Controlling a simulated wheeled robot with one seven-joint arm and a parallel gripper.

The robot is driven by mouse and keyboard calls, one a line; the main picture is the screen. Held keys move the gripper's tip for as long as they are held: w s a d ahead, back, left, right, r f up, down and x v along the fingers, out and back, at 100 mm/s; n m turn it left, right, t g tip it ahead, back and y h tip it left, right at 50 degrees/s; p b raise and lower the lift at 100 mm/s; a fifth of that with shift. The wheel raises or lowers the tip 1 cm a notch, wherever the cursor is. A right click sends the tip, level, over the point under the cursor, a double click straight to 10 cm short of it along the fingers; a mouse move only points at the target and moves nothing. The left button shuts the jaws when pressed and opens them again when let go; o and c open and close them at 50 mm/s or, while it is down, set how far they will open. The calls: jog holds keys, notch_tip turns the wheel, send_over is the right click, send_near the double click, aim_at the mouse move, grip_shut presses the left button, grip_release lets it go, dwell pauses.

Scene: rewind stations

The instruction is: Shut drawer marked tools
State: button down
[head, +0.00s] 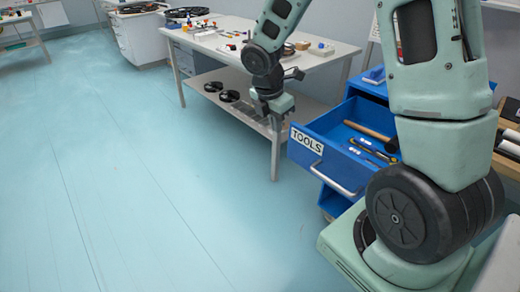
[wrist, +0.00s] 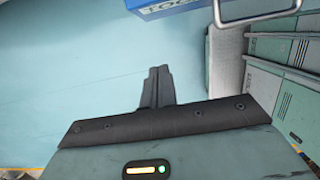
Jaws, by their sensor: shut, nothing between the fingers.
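The blue drawer marked TOOLS (head: 306,141) stands pulled out from a blue cabinet (head: 375,85) at the right of the head view. A hammer with a wooden handle (head: 366,130) and other tools lie inside it. Its grey bar handle (head: 334,180) is on the front face. The drawer front (wrist: 165,8) and the handle (wrist: 258,14) also show at the top of the wrist view. My gripper (head: 277,118) is left of the drawer front, apart from it, near the workbench. In the wrist view its fingers (wrist: 158,88) are together and empty.
A workbench (head: 330,58) with small parts on top stands behind my gripper. Its lower shelf (head: 245,108) holds black round items. A white drawer unit (head: 140,38) stands further back. The blue floor (head: 130,180) is clear at left.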

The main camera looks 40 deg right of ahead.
aim_at(290, 141)
jog(key=shift+w+d+f+b, duration=0.1)
jog(key=shift+d+f+b, duration=0.15)
jog(key=shift+d+f, duration=1.1)
jog(key=shift+w+d+f+b, duration=0.15)
jog(key=shift+d+f, duration=0.6)
jog(key=shift+f, duration=1.15)
jog(key=shift+w+d+f+b, duration=0.1)
jog(key=shift+d+f+b, duration=0.2)
jog(key=shift+d+f, duration=1.05)
jog(key=shift+a+f, duration=0.2)
